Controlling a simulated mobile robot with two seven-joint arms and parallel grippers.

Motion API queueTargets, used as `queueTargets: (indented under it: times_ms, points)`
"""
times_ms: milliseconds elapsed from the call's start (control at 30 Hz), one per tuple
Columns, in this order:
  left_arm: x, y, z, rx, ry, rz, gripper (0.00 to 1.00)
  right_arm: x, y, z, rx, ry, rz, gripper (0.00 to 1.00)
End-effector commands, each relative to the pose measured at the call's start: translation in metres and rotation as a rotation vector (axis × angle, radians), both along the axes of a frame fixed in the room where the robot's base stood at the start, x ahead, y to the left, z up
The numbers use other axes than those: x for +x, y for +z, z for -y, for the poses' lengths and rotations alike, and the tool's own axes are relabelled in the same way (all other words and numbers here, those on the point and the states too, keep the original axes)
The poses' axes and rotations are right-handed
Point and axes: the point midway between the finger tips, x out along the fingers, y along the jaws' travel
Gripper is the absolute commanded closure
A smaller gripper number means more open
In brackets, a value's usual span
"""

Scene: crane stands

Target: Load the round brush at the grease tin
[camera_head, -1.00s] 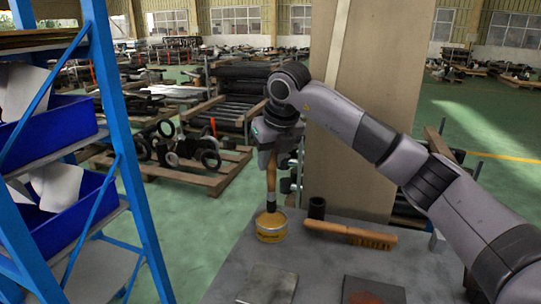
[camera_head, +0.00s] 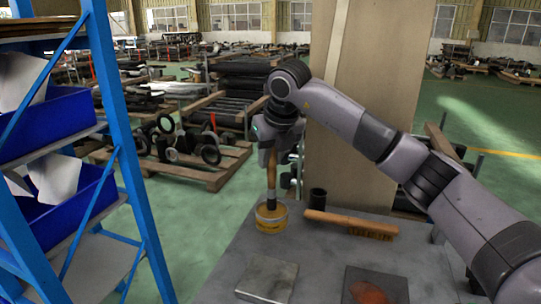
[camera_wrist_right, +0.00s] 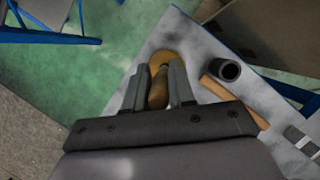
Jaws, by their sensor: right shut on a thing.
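The round brush (camera_head: 271,185) has a wooden handle and a dark ferrule. My right gripper (camera_head: 268,150) is shut on its handle and holds it upright, with its lower end at the opening of the grease tin. The handle also shows between the fingers in the right wrist view (camera_wrist_right: 158,92). The yellow grease tin (camera_head: 271,219) stands at the left edge of the grey table; its rim shows in the right wrist view (camera_wrist_right: 165,58). The bristles are hidden, and I cannot tell how deep they sit. My left gripper is not in view.
A long wooden-handled brush (camera_head: 350,223) lies right of the tin, with a black cup (camera_head: 317,199) behind it. A metal plate (camera_head: 267,279) and a dark plate with a reddish patch (camera_head: 370,290) lie in front. A blue rack (camera_head: 125,150) stands left.

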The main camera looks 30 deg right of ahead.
Motion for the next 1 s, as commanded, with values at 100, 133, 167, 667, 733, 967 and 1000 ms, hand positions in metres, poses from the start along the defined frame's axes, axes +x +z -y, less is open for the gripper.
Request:
queueTargets:
  times_ms: [100, 133, 167, 667, 733, 967, 1000]
  points:
    - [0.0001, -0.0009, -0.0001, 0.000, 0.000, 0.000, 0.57, 0.0000, -0.0013, 0.0001, 0.000, 0.000, 0.000, 1.00]
    - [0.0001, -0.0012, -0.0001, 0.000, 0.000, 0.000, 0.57, 0.0000, -0.0017, 0.0001, 0.000, 0.000, 0.000, 1.00]
    - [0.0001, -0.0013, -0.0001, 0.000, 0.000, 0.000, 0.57, 0.0000, -0.0022, 0.0001, 0.000, 0.000, 0.000, 1.00]
    - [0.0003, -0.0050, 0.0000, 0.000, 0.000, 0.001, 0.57, 0.0000, -0.0082, 0.0000, 0.000, 0.000, 0.000, 1.00]
    - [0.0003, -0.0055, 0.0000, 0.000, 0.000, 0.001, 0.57, 0.0000, -0.0091, 0.0000, 0.000, 0.000, 0.000, 1.00]
    - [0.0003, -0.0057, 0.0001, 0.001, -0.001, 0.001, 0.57, 0.0000, -0.0096, 0.0000, 0.000, 0.000, 0.000, 1.00]
    - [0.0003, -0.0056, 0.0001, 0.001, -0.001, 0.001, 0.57, 0.0000, -0.0097, 0.0000, 0.000, 0.000, 0.000, 1.00]
